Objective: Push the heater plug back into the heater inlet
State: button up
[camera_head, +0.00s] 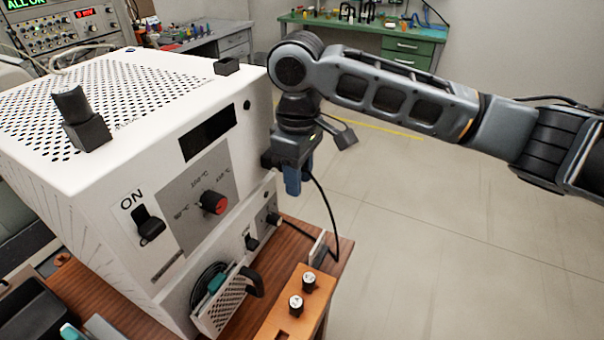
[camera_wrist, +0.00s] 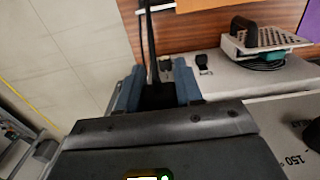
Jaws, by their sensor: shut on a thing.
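My gripper (camera_head: 292,188) points down beside the right front corner of the white heater box (camera_head: 165,165), above the floor. Its blue fingers are shut on a black plug (camera_wrist: 158,96), seen between them in the wrist view. A black cable (camera_head: 331,208) runs from the fingers down toward the wooden table. Two dark fittings sit on the box's lower front panel, one on the left (camera_head: 251,241) and one on the right (camera_head: 273,218). They also show in the wrist view. I cannot tell which, if either, is the heater inlet. The plug is apart from the panel.
A perforated tray with a black handle (camera_head: 226,300) sticks out of the lower front panel. An orange block with two knobs (camera_head: 285,318) stands on the wooden table (camera_head: 338,252). A green workbench (camera_head: 362,38) is far behind. The floor to the right is clear.

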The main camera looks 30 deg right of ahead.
jog(key=shift+w+a, duration=0.4)
jog(key=shift+w, duration=0.15)
jog(key=o, duration=1.1)
jog(key=shift+r, duration=3.9)
